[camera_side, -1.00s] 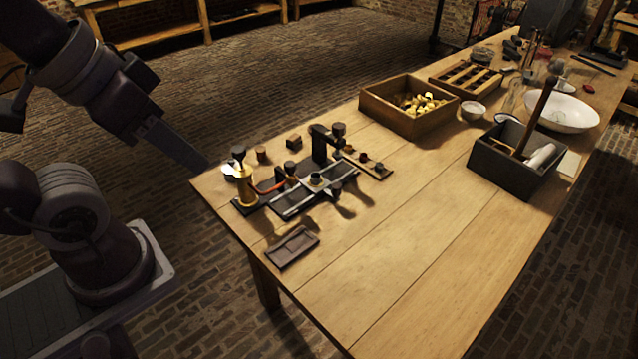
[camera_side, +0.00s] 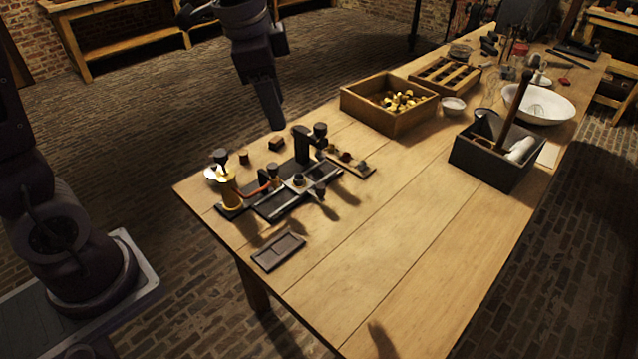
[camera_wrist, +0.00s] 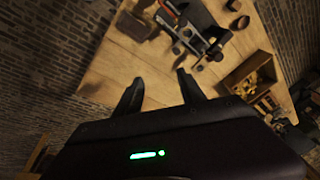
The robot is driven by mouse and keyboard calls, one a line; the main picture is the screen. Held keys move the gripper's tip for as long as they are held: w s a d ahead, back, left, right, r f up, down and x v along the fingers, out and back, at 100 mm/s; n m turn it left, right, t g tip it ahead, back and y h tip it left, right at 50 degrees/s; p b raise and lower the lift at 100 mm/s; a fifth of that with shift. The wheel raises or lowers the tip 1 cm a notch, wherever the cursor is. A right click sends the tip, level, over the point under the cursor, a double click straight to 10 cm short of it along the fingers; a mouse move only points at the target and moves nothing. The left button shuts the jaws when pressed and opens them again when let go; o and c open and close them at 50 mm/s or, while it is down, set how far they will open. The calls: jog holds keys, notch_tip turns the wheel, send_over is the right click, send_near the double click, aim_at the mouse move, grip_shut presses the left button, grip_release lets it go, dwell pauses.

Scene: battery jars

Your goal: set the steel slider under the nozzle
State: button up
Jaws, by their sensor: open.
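The steel slider (camera_side: 307,186) is a light grey cross-shaped piece on a dark rail (camera_side: 272,208), with a small dark cup on it and a dark knob at its near right side. A black post with a round-headed arm (camera_side: 303,146) stands just behind the rail; the nozzle itself is too small to make out. My gripper (camera_side: 276,124) hangs in the air above and behind the rig, pointing down, apart from everything. In the wrist view my gripper (camera_wrist: 160,84) has its two fingers spread and empty, with the rig (camera_wrist: 205,40) beyond them.
A brass pump-like cylinder (camera_side: 228,186) stands at the rail's left end. A dark shallow tray (camera_side: 278,251) lies in front. A wooden box of brass pieces (camera_side: 378,116) and a dark tool crate (camera_side: 482,168) stand to the right. The front middle of the table is clear.

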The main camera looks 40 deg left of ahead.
jog(key=w+f+m+g, duration=0.1)
jog(key=w+f+m, duration=0.1)
jog(key=w+f, duration=0.4)
jog(key=m+g, duration=0.2)
jog(key=m, duration=0.4)
send_over(321, 186)
notch_tip(321, 186, down, 15)
jog(key=shift+f, duration=0.1)
notch_tip(321, 186, down, 8)
jog(key=shift+r, duration=0.15)
jog(key=shift+c, duration=0.2)
grip_shut()
jog(key=shift+w+r, duration=0.1)
